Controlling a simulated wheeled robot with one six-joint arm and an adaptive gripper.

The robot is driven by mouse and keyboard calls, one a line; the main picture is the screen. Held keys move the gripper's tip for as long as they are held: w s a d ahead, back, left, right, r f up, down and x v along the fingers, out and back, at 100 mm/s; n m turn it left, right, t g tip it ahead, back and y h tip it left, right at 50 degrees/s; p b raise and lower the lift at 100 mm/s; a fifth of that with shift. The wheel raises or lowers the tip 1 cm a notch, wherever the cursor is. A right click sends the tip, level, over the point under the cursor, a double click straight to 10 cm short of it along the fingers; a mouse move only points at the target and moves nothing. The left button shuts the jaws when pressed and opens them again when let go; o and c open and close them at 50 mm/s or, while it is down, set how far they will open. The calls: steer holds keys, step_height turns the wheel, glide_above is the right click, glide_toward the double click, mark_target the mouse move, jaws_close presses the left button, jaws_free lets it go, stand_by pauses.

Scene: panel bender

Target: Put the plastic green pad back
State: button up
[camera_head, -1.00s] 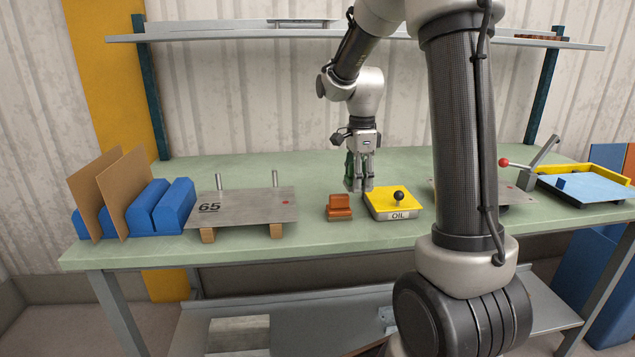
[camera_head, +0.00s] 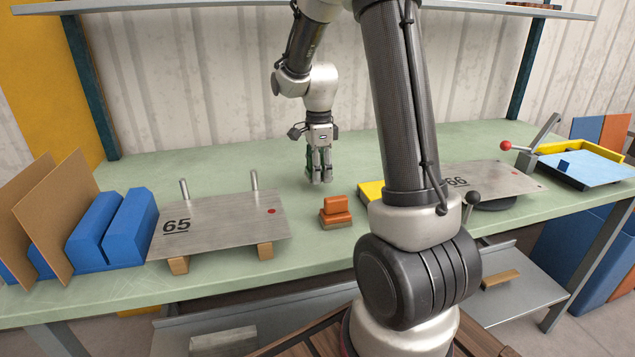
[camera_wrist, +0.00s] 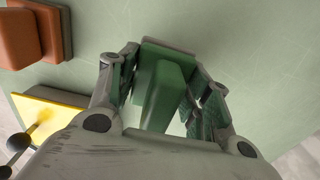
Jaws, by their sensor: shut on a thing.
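My gripper (camera_head: 319,179) points down over the green table, behind and slightly left of an orange pad (camera_head: 336,205). In the wrist view, its fingers (camera_wrist: 162,75) are shut on the green pad (camera_wrist: 160,92), a block with a narrower raised grip and a wider base. In the head view the fingers mostly hide the green pad. I cannot tell whether its base touches the table. The orange pad on its brown base also shows in the wrist view (camera_wrist: 22,38), apart from the gripper.
A yellow box (camera_head: 371,190) is mostly hidden behind my arm. The steel plate marked 65 (camera_head: 225,222) stands on the left, beside blue blocks (camera_head: 128,225) with brown boards. A plate marked 66 (camera_head: 490,178) is on the right. The table (camera_head: 230,165) is clear around and behind the gripper.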

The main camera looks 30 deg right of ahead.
mark_target(319, 190)
steer(key=shift+f, duration=1.9)
steer(key=o, duration=1)
steer(key=shift+f, duration=0.15)
steer(key=shift+o, duration=0.2)
step_height(319, 190, up, 12)
steer(key=shift+r, duration=0.1)
steer(key=s+a+r+n+t, duration=0.2)
steer(key=s+r+n, duration=0.1)
steer(key=s+n, duration=0.7)
steer(key=s+a+r+n+t, duration=0.2)
steer(key=s+a+r+n, duration=0.1)
steer(key=s+n, duration=0.8)
steer(key=shift+s+r, duration=0.6)
steer(key=shift+s, duration=0.8)
